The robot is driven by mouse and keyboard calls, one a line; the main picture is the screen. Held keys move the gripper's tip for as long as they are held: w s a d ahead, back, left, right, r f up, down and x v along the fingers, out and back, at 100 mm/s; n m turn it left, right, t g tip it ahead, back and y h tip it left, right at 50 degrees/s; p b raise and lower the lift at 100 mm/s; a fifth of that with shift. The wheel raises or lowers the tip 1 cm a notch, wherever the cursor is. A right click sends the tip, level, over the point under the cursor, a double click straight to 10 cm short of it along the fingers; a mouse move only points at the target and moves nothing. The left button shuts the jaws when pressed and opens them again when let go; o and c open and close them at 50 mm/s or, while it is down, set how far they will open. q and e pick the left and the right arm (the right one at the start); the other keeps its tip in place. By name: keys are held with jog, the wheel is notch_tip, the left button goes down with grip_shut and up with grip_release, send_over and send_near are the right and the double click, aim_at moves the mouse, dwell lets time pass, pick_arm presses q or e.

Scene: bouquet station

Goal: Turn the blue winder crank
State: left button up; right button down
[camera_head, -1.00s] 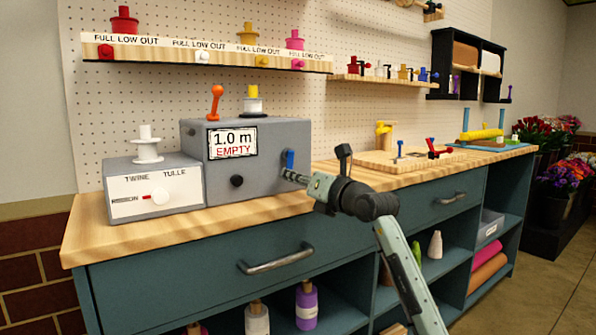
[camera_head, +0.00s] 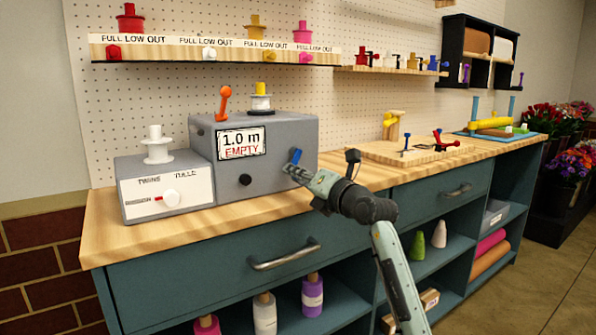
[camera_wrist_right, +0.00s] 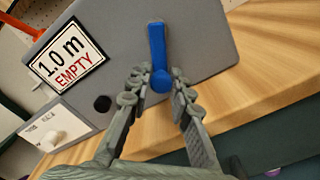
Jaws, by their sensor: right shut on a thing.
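The grey winder box (camera_head: 270,185) stands on the wooden counter, with a sign reading "1.0 m EMPTY" (camera_head: 241,144) on its front. The blue crank (camera_head: 295,156) is on the right part of that front. In the right wrist view the blue crank (camera_wrist_right: 157,55) shows as an arm with a round knob at its near end. My right gripper (camera_head: 293,169) is at the crank. In the wrist view its fingers (camera_wrist_right: 160,88) are shut on the blue knob, one on each side. My left gripper is not in view.
A black knob (camera_head: 245,180) is on the box front, and an orange lever (camera_head: 224,103) and a spool (camera_head: 260,98) are on top. A twine and tulle selector box (camera_head: 165,190) adjoins it at the left. A wooden board (camera_head: 415,152) with small clamps lies to the right.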

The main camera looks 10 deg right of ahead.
jog(key=shift+d+r, duration=0.25)
jog(key=shift+r, duration=0.1)
jog(key=c, duration=1.4)
grip_release()
jog(key=shift+f, duration=0.1)
jog(key=shift+a+f, duration=0.1)
jog(key=v, duration=1.2)
